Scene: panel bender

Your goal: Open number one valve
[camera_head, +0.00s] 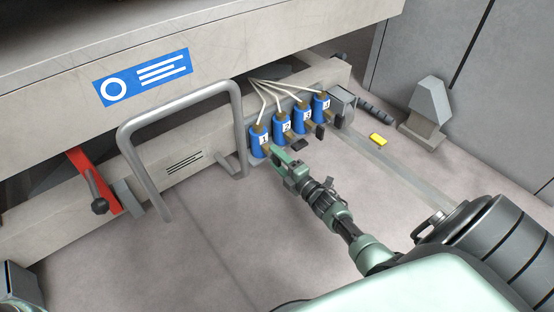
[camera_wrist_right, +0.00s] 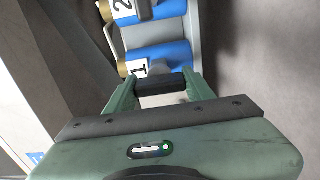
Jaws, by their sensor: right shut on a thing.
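The number one valve (camera_head: 258,142) is a blue cylinder marked "1" at the left end of a row under the machine. My right gripper (camera_head: 277,153) is at its lower right side. In the right wrist view, the blue valve body (camera_wrist_right: 172,54) lies just beyond the fingers. My right gripper (camera_wrist_right: 160,86) is shut on the valve's dark handle (camera_wrist_right: 158,83), which sits between the two green fingers. The fingers partly hide the handle, and its exact turn is hard to tell. My left gripper is not in view.
Blue valves marked 2 (camera_head: 282,125), 3 (camera_head: 302,118) and 4 (camera_head: 321,107) stand close to the right in the same row. A grey tube rail (camera_head: 180,104) rises at the left. A red lever (camera_head: 95,185) is further left. A yellow block (camera_head: 378,140) lies on the floor.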

